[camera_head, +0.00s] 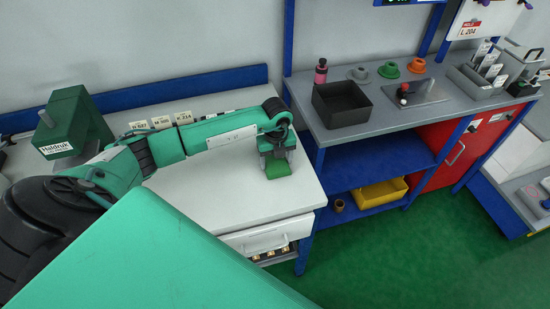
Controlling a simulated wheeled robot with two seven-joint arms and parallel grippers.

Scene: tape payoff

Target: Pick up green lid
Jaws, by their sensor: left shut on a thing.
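The gripper hides the upper and back part of the lid. I cannot tell whether the lid touches the worktop or is just above it. My right gripper is not in view.
A green Haldruk machine (72,122) stands at the left. White labels (160,122) line the back of the white worktop (240,190). The grey counter holds a black bin (342,104), a pink bottle (320,72) and green (389,69), orange and grey round pieces.

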